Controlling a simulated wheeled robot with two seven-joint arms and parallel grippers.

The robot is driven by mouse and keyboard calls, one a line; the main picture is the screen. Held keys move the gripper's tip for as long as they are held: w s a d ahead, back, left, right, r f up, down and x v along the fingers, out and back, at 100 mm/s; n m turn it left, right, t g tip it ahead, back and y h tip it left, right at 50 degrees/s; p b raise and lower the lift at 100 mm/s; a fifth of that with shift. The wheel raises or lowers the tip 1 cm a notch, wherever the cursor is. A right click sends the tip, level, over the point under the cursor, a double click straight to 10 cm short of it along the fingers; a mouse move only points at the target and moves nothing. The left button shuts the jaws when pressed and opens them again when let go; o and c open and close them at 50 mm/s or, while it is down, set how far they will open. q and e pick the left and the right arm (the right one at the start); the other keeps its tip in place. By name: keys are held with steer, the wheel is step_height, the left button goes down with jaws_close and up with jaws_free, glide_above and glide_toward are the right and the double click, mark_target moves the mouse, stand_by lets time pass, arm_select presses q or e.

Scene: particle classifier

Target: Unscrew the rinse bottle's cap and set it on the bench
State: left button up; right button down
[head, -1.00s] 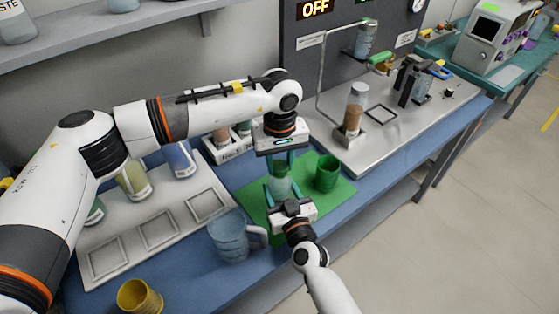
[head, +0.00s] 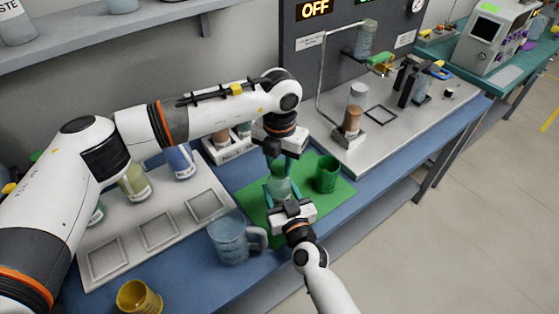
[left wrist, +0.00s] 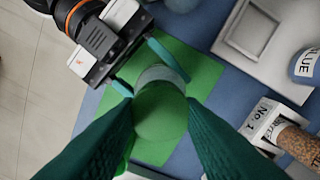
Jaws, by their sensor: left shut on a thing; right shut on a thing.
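The rinse bottle (head: 280,186) stands upright on the green mat (head: 255,208), a translucent body under a green cap. The cap (left wrist: 160,110) fills the space between my left fingers in the left wrist view. My left gripper (head: 281,168) points down from above and is shut on the cap. My right gripper (head: 280,193) comes in from the front and is shut on the bottle's body; its fingers also show beside the bottle in the left wrist view (left wrist: 145,72). Whether the cap is still seated on the bottle cannot be told.
A green cup (head: 327,175) stands just right of the bottle. A clear jug (head: 230,240) stands to the front left, and a yellow cup (head: 138,298) near the front edge. A grey tray (head: 130,252) lies left, and a labelled rack (head: 232,148) behind.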

mark_target(279, 166)
arm_select(q)
steer(key=n, duration=0.4)
steer(key=shift+n, duration=0.4)
arm_select(e)
steer(key=shift+f, duration=0.1)
arm_select(q)
steer(key=n, duration=0.4)
steer(key=shift+n, duration=0.4)
steer(key=n, duration=0.4)
steer(key=shift+s, duration=0.1)
steer(key=n, duration=0.3)
steer(key=shift+n, duration=0.3)
steer(key=shift+r, duration=0.2)
steer(key=shift+r, duration=0.9)
steer(key=shift+r, duration=0.1)
steer(key=shift+r, duration=1.9)
arm_select(e)
steer(key=shift+c, duration=2.2)
jaws_free()
